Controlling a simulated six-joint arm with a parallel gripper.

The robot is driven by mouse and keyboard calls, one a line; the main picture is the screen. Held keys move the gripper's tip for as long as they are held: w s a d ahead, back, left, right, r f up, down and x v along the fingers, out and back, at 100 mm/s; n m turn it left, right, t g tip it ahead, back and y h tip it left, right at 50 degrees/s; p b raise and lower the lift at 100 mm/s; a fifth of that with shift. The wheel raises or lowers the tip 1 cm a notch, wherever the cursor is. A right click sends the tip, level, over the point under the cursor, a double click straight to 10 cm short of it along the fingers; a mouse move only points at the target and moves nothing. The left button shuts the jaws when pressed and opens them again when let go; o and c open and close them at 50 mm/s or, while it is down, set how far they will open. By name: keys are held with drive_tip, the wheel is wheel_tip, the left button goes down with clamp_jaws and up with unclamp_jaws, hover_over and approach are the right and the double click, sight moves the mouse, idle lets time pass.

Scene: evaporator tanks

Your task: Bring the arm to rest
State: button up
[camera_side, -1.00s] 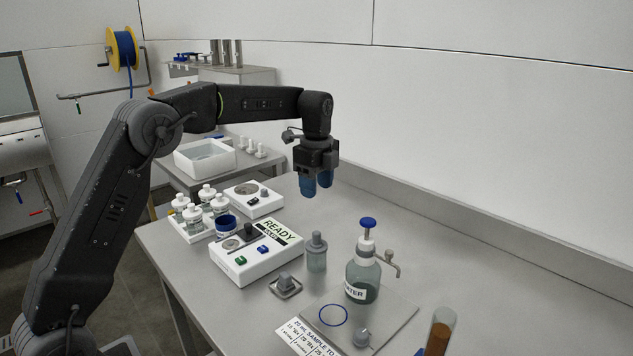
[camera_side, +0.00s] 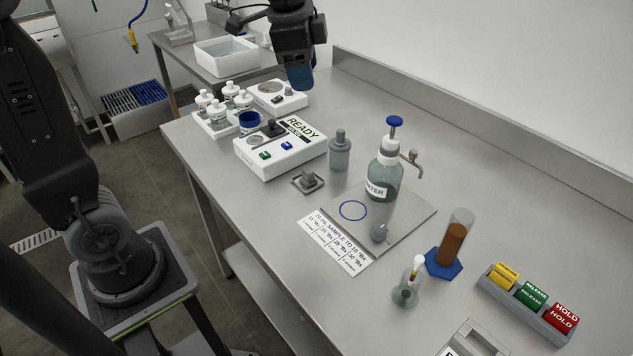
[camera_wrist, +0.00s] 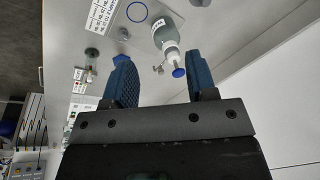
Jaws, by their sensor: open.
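My gripper (camera_side: 301,78) hangs over the back of the steel table (camera_side: 290,230) in the side view, high above the surface. In the wrist view its two blue fingers (camera_wrist: 165,84) stand apart, with nothing held between them. The water bottle (camera_side: 384,182), with a blue pump top and a side spout, stands on a grey plate (camera_side: 410,215). It also shows beyond the fingers in the wrist view (camera_wrist: 166,35). The white READY device (camera_side: 280,150) sits on the table in front of my gripper.
White-capped bottles (camera_side: 225,108) stand at the table's left edge by a second white device (camera_side: 276,98). A brown-filled cylinder (camera_side: 453,243), a small flask (camera_side: 406,290) and a coloured block rack (camera_side: 527,303) stand at the front right. A raised ledge (camera_side: 480,130) runs along the back.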

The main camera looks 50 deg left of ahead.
drive_tip(key=s+d+f+n+t, duration=0.1)
drive_tip(key=s+f+n, duration=0.2)
drive_tip(key=s, duration=0.6)
drive_tip(key=s+d+f+n+t, duration=0.2)
drive_tip(key=s+n, duration=0.3)
drive_tip(key=s, duration=0.3)
drive_tip(key=shift+s+f+n, duration=0.4)
drive_tip(key=shift+d, duration=0.1)
